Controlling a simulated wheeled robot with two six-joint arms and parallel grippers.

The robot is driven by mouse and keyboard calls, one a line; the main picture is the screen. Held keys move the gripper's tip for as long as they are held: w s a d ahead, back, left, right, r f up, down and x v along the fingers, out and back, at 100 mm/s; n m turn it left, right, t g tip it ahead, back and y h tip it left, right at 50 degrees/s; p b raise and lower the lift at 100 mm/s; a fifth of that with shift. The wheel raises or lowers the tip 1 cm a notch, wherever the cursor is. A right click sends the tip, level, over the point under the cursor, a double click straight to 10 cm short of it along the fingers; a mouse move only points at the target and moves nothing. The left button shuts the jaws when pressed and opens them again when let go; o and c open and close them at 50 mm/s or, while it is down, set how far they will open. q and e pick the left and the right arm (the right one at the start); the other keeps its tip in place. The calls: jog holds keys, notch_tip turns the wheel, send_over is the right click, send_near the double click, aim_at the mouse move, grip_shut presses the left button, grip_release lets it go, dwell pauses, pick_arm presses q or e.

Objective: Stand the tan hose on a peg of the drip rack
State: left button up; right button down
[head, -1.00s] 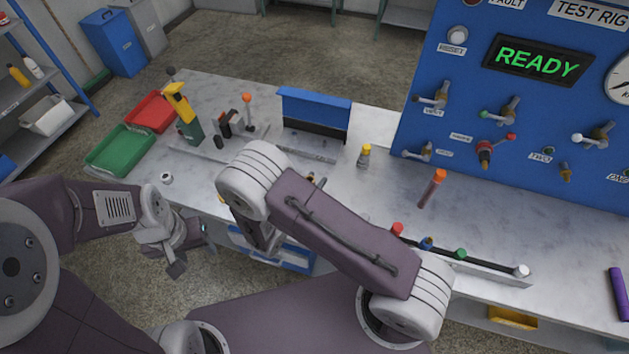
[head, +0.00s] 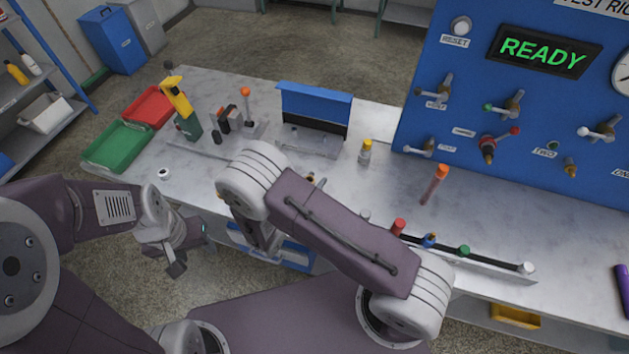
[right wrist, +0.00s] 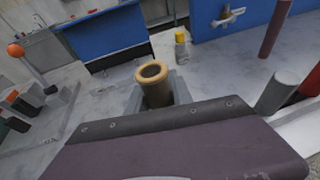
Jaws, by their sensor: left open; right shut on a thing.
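In the right wrist view, the tan hose (right wrist: 152,72) stands roughly upright, its round open end up, between the grey fingers of my right gripper (right wrist: 155,98), shut on it. Its lower part is hidden. In the head view my right forearm covers that gripper and most of the hose. A long low white rack (head: 500,272), seemingly the drip rack, lies along the front edge, with several upright pieces topped red, blue, green and white; my forearm hides its left end. My left gripper (head: 190,248) is open and empty, off the table's front edge.
A yellow-capped bottle (head: 365,152), an orange-topped red rod (head: 435,184) and a blue-backed stand (head: 314,120) are on the table. The blue test panel (head: 520,90) rises at the back right. Green (head: 117,147) and red (head: 150,108) trays sit at left.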

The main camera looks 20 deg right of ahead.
jog(key=shift+f+b, duration=0.5)
jog(key=shift+f, duration=0.2)
jog(key=c, duration=1.1)
grip_release()
jog(key=shift+o, duration=0.2)
jog(key=b+v, duration=0.1)
jog(key=v, duration=0.8)
jog(key=shift+r, duration=0.1)
